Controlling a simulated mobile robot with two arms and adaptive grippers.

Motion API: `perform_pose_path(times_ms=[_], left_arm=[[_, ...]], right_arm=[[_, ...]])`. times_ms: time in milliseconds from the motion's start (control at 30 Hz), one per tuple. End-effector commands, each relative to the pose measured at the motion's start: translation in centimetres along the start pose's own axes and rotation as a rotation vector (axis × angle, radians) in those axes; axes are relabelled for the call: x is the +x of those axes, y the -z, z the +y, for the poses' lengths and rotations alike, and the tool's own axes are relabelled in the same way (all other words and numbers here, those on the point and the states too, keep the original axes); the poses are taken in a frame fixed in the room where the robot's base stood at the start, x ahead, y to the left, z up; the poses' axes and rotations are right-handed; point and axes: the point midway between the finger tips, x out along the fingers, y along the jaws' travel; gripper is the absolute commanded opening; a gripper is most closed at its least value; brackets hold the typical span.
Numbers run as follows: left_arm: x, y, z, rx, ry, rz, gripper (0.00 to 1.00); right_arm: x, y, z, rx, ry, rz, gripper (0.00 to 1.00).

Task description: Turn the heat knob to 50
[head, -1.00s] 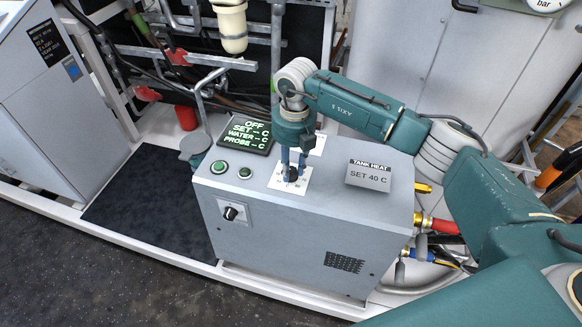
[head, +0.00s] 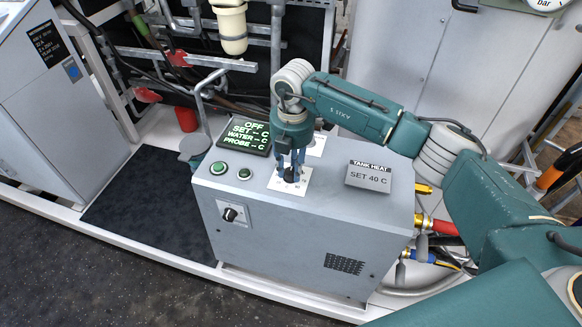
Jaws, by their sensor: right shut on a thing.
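The heat knob (head: 291,175) is a small dark knob on a white dial plate (head: 281,187) on top of the grey heater box (head: 330,210). My right gripper (head: 291,170) points down over the plate, with its fingers shut on the knob. The fingers hide part of the knob and the dial marks, so I cannot read its setting. The display (head: 245,136) reads OFF, with dashes after SET, WATER and PROBE. My left gripper is not in view.
Two green buttons (head: 218,168) sit left of the dial plate. A black rotary switch (head: 230,214) is on the box's front face. Pipes and a white filter housing (head: 231,28) stand behind. Hoses with red and blue fittings run at the right.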

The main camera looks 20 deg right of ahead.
Motion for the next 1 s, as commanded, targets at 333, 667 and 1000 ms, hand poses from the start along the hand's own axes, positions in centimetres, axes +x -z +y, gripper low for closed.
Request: perform_pose_path(times_ms=[333, 667, 1000], left_arm=[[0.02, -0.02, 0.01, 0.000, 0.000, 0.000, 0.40], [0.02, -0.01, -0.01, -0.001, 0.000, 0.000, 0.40], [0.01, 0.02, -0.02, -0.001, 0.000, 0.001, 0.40]], right_arm=[[0.24, 0.54, -0.14, 0.096, 0.007, 0.005, 0.00], [0.25, 0.58, -0.10, 0.104, 0.005, 0.005, 0.00], [0.16, 0.42, -0.03, 0.105, 0.003, 0.003, 0.45]])
